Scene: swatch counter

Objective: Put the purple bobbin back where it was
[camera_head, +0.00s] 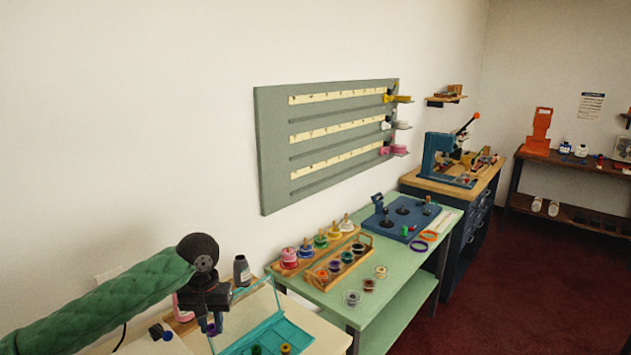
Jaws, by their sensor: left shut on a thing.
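My left gripper (211,322) is at the lower left, pointing down over the pale near table. It is shut on the small purple bobbin (210,329), which shows only partly between the fingers. An open turquoise case (283,334) with a clear lid lies just right of the gripper. A dark green bobbin (256,349) and a yellow bobbin (286,348) are in its near part, at the picture's lower edge. I cannot tell the bobbin's exact height above the table. My right gripper is not in view.
A dark bottle (241,272) stands behind the case. The green table (330,310) holds a wooden rack of bobbins (338,269), several thread spools, loose bobbins and a blue board (403,220). A grey-green panel (300,150) hangs on the wall. Red floor is free at the right.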

